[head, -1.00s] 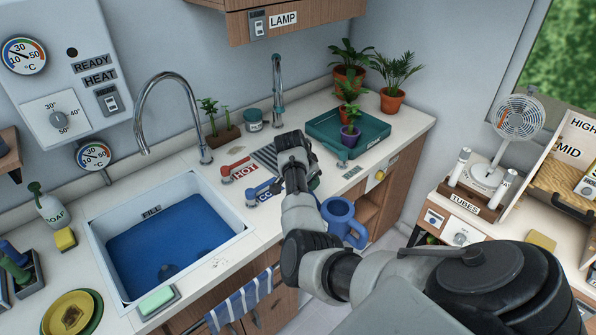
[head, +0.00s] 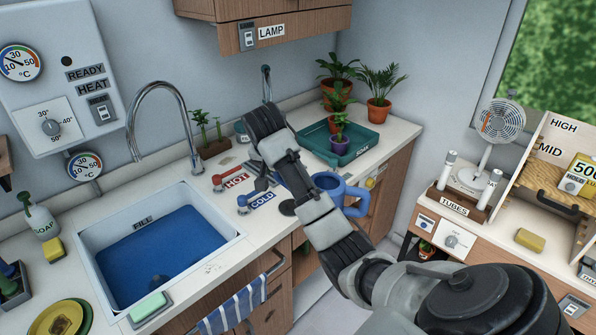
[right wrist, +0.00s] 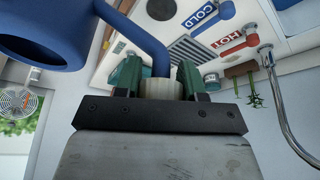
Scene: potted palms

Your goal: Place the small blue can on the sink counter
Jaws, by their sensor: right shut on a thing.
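The small blue can (head: 340,193), with a looped handle, hangs in the air by the front edge of the sink counter (head: 260,222). In the right wrist view its blue body (right wrist: 45,30) is at the upper left. A blue arm of it runs down to a pale grip piece between the green fingers of my right gripper (right wrist: 160,85), which is shut on it. In the head view my right arm comes in from the lower right and hides that gripper. My left gripper is not in view.
The sink (head: 165,245) holds blue water. Red HOT (head: 222,182) and blue COLD (head: 247,203) levers stand right of it. A green tray (head: 365,147) with a potted plant (head: 339,143) is at the counter's right end. A striped towel (head: 232,310) hangs in front.

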